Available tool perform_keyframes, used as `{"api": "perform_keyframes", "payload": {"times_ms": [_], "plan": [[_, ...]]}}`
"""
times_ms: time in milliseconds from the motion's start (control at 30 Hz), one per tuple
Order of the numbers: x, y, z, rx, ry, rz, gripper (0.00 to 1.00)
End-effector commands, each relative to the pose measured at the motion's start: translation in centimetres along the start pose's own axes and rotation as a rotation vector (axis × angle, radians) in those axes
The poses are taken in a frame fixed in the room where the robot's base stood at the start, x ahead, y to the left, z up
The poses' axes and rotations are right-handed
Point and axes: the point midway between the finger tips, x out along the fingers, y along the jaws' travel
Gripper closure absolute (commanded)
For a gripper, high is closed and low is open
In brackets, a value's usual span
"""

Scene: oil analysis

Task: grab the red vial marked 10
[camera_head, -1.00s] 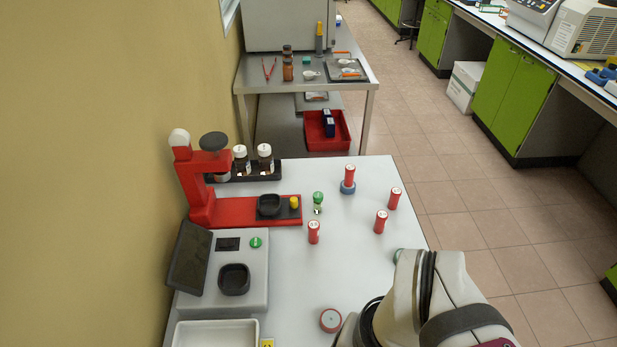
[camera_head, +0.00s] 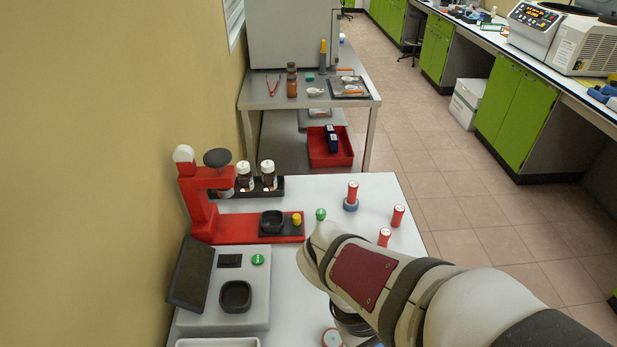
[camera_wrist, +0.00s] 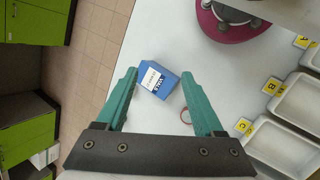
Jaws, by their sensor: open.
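In the head view, a red vial with a white cap stands in a blue ring (camera_head: 352,191) at the back of the white table. A second red vial (camera_head: 398,216) stands to its right and a third red vial (camera_head: 384,237) stands nearer. The markings are too small to read, so I cannot tell which is 10. A fourth red vial, seen earlier, is hidden behind my arm. My gripper (camera_wrist: 159,74) shows in the wrist view with its green fingers spread and empty. No red vial is clear in that view. My arm hides the gripper in the head view.
A blue box (camera_wrist: 158,80) with a white label shows between the fingers. White trays (camera_wrist: 262,89) marked with yellow letter cards lie at right. A red stand (camera_head: 230,229), dark bottles (camera_head: 267,174) and a grey device (camera_head: 237,313) are on the table's left.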

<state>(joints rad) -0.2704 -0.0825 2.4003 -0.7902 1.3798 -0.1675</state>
Motion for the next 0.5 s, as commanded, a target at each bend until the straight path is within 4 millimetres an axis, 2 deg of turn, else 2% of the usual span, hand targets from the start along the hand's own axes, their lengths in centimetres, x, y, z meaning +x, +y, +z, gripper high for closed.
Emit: {"api": "perform_keyframes", "payload": {"times_ms": [33, 67, 133, 167, 200, 300, 400, 500], "plan": [[0.5, 0.9, -3.0, -0.242, -0.033, 0.179, 0.31], [0.6, 1.4, -5.3, -0.397, -0.044, 0.298, 0.31], [0.4, 0.8, -11.4, -0.761, -0.066, 0.571, 0.31], [0.3, -0.2, -14.0, -0.91, -0.073, 0.683, 0.31], [0.2, -2.0, -17.2, -1.093, -0.08, 0.822, 0.31], [0.6, -7.7, -23.0, -1.453, -0.091, 1.098, 0.31], [1.3, -11.9, -25.6, -1.655, -0.092, 1.261, 0.31], [1.9, -12.9, -27.0, -1.723, -0.095, 1.316, 0.31]]}}
